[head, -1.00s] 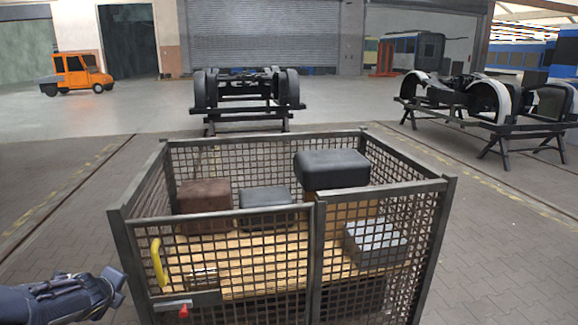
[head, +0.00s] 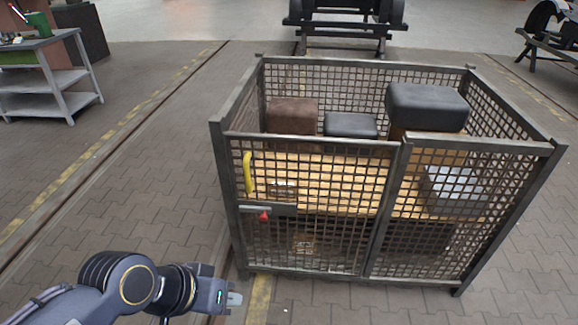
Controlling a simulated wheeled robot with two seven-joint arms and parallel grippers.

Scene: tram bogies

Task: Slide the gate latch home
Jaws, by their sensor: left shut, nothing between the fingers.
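The mesh cage (head: 400,150) stands right of centre in the head view, its gate panel (head: 315,210) at the front left. The latch (head: 268,210) is a grey bar with a red knob (head: 264,216) near the gate's left edge, close to the left corner post. I cannot tell how far the bar reaches into the post. A yellow handle (head: 248,172) is above it. My left gripper (head: 236,299) is shut and empty, low and left of the latch, apart from the cage. My right gripper is not in view.
Inside the cage are a wooden board, a brown box (head: 293,117), black padded blocks (head: 427,106) and a grey box (head: 453,187). A grey workbench (head: 50,85) stands at upper left. A bogie (head: 345,18) is behind the cage. Paved floor left of the cage is free.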

